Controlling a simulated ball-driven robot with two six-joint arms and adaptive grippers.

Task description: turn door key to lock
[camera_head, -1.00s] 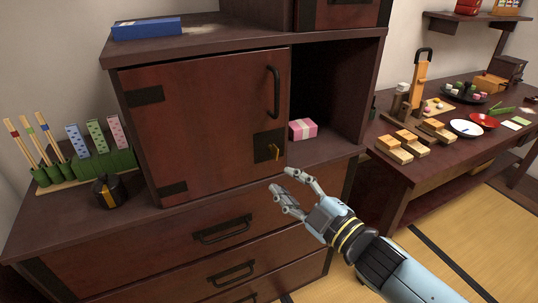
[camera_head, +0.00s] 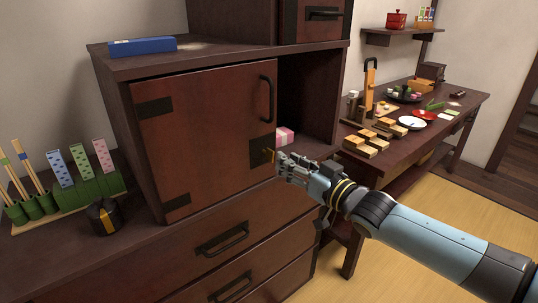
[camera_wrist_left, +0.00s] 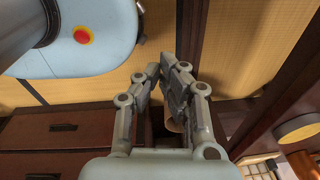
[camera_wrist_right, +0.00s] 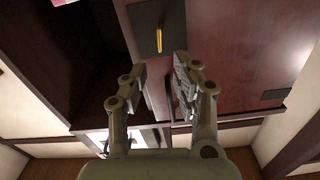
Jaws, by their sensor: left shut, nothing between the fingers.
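The brown cabinet door (camera_head: 210,130) is closed, with a black handle (camera_head: 266,98) at its upper right. A brass key (camera_head: 271,155) sits in the black lock plate (camera_head: 257,152) at the door's lower right edge. My right gripper (camera_head: 282,163) is open at the key, its fingertips close in front of it. In the right wrist view, the key (camera_wrist_right: 158,41) shows against the lock plate (camera_wrist_right: 146,22), beyond the gap between the open fingers (camera_wrist_right: 160,72); nothing is between them. My left gripper (camera_wrist_left: 162,72) is shut and empty in the left wrist view, away from the door.
An open shelf right of the door holds a pink box (camera_head: 285,136). A blue box (camera_head: 142,46) lies on the cabinet top. A black round pot (camera_head: 103,216) stands left of the door. Drawers with a protruding handle (camera_head: 222,240) lie below.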

